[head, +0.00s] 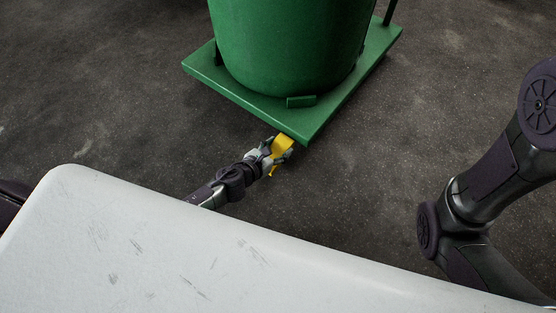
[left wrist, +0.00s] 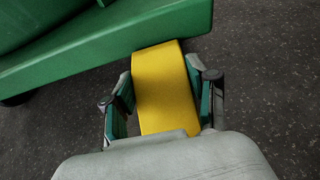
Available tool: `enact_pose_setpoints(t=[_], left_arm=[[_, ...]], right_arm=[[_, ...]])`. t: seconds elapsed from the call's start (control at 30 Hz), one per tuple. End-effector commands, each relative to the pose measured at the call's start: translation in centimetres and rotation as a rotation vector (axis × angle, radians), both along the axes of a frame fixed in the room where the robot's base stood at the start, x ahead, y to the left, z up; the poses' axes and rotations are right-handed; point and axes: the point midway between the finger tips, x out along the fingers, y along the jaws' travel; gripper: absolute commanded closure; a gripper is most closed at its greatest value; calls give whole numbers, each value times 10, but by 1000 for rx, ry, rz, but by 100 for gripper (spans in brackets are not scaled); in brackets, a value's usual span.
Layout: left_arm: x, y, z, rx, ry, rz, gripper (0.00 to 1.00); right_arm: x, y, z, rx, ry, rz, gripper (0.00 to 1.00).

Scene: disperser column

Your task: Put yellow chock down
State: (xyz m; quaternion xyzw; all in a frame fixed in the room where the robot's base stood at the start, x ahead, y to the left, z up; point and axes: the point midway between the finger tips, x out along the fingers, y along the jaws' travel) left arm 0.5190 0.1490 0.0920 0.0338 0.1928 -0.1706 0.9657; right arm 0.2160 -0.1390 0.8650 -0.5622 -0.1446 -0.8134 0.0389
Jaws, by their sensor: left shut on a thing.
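The yellow chock (head: 282,147) is in my left gripper (head: 278,151), close to the near corner of the green platform. In the left wrist view the yellow chock (left wrist: 164,88) lies between the two fingers of my left gripper (left wrist: 165,98), which is shut on it. The chock's far end meets the edge of the green platform (left wrist: 110,48) in that view; I cannot tell whether they touch. I cannot tell whether the chock rests on the floor. My right gripper is not in view; only bent links of my right arm show at the right.
A green drum-like column (head: 290,45) stands on the green platform (head: 250,108). A dark wheel (left wrist: 15,100) shows under the platform's edge. The dark speckled floor (head: 120,100) is clear around it. My white body fills the bottom of the head view.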

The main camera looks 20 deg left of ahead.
Motion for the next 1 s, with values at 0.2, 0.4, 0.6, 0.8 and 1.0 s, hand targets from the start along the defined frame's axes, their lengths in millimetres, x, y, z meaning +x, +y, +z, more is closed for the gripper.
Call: enact_pose_setpoints(t=[0.2, 0.4, 0.6, 0.8, 1.0], left_arm=[[0, -1, -16, -2, -1, 1, 85], [0, 0, -43, -2, 0, 1, 85], [1, 0, -41, -2, -2, 0, 85], [0, 0, -45, 0, -1, 0, 41], [0, 0, -44, 0, -1, 0, 17]], right_arm=[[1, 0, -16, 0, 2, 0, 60], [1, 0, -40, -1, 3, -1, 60], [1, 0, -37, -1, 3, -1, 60], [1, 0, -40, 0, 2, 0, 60], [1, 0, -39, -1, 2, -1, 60]])
